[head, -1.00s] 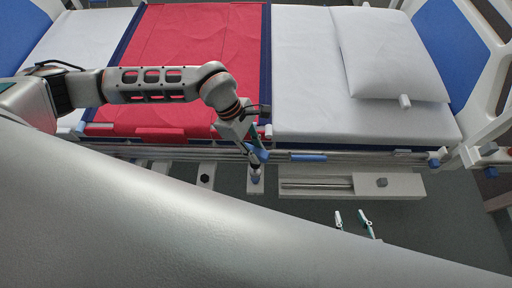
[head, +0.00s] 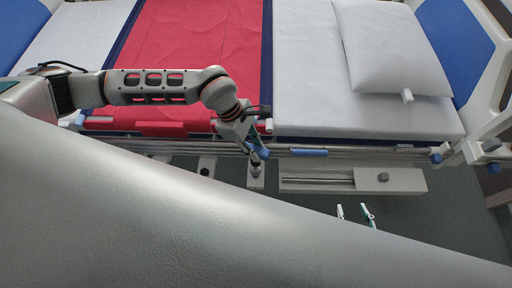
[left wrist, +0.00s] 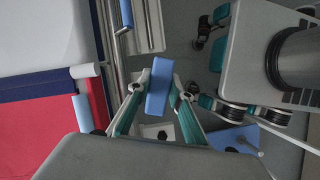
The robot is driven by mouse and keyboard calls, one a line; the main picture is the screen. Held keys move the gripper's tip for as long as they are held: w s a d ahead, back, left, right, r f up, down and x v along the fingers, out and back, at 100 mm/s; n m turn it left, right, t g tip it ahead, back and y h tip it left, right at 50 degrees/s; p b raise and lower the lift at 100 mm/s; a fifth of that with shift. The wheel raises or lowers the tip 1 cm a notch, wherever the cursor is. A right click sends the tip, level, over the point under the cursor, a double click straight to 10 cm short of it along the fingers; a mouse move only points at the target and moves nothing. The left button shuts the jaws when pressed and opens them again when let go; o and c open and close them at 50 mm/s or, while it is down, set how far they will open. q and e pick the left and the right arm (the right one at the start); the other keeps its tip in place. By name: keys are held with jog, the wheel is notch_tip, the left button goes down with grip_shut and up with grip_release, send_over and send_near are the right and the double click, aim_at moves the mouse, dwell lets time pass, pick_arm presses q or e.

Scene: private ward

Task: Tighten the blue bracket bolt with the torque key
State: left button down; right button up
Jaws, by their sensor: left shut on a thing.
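My left gripper (head: 257,150) is shut on a blue handle, seemingly the torque key (left wrist: 159,87), which stands between the two fingertips in the left wrist view. In the head view the key's dark lower end is over the middle bracket plate (head: 255,184), just in front of the bed rail. The bolt there is mostly hidden by the key, and I cannot tell whether they touch. My right gripper (head: 355,213) is open and empty, low at the right, with its two fingertips apart.
A second plate with a black bolt (head: 206,170) is just left. A pale tray (head: 405,181) with a slot and a grey block stands to the right. The bed rail (head: 350,152) runs behind. My large grey arm link covers the lower left.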

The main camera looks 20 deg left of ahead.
pick_arm(q)
jog(key=n+p, duration=0.2)
jog(key=n+t+p, duration=0.1)
jog(key=n+p, duration=0.1)
jog(key=shift+s+r+t, duration=0.1)
jog(key=shift+r+t, duration=0.2)
jog(key=shift+r, duration=0.1)
jog(key=n+t+y+p, duration=0.1)
jog(key=n+p, duration=0.1)
jog(key=n, duration=0.2)
jog(key=shift+f+p, duration=0.2)
jog(key=shift+p, duration=0.1)
jog(key=shift+w+d+t, duration=0.1)
jog(key=shift+w+t, duration=0.2)
jog(key=shift+d+n+b, duration=0.2)
jog(key=shift+n+b, duration=0.2)
jog(key=shift+b, duration=0.5)
jog(key=shift+s+a+f+n+b, duration=0.1)
jog(key=shift+a+n+b, duration=0.2)
jog(key=shift+n+b, duration=0.15)
pick_arm(e)
jog(key=shift+w+r, duration=0.2)
jog(key=shift+r, duration=0.75)
jog(key=shift+w+r, duration=0.2)
jog(key=shift+r, duration=0.8)
jog(key=shift+w+r, duration=0.2)
jog(key=shift+r, duration=0.75)
